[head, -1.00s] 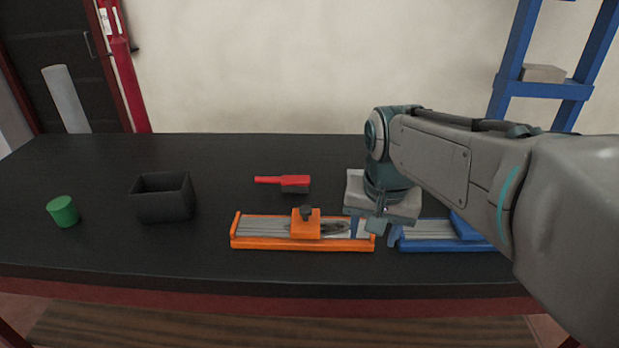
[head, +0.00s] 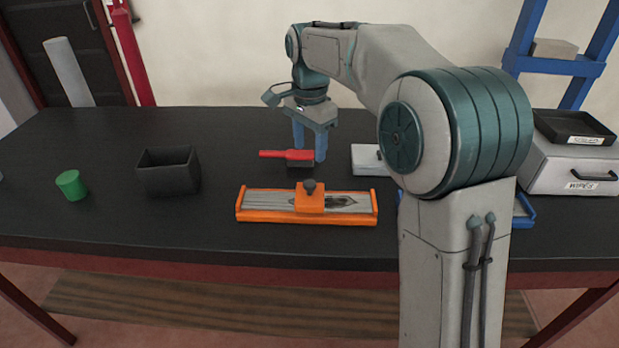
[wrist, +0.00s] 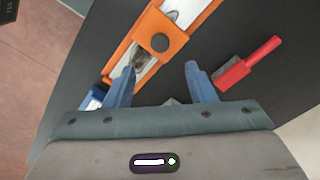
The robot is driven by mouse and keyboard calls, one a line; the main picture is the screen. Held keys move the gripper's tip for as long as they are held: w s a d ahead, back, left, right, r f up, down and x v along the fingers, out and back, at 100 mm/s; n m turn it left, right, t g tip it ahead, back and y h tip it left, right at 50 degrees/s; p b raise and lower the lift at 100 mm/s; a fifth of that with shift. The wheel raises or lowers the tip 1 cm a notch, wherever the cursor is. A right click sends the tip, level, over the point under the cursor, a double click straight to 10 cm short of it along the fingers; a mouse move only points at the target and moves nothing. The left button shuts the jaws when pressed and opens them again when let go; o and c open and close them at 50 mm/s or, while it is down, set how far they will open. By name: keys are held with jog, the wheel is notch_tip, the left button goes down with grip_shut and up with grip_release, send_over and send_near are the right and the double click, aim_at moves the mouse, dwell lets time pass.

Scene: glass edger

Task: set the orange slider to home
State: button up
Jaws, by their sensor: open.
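The orange slider (head: 309,200) is a block with a dark round knob (head: 310,186). It sits near the middle of a grey rail in an orange frame (head: 262,219). A dark worn patch shows on the rail right of the block. No home mark is readable. My gripper (head: 309,152) is behind the rail, above the table near the red brush, apart from the slider. In the wrist view its two blue fingers (wrist: 161,68) are spread with nothing between them, and the knob (wrist: 160,42) shows just beyond the fingertips.
A red-handled brush (head: 287,155) lies close behind the rail. A blue-framed unit (head: 525,209) is mostly hidden by my arm. A black bin (head: 168,180) and green cylinder (head: 71,185) stand left. A grey drawer box (head: 575,167) stands right. The table front is clear.

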aim_at(309, 183)
notch_tip(309, 183, down, 10)
jog(key=shift+r, duration=0.1)
jog(key=shift+c, duration=0.3)
grip_shut()
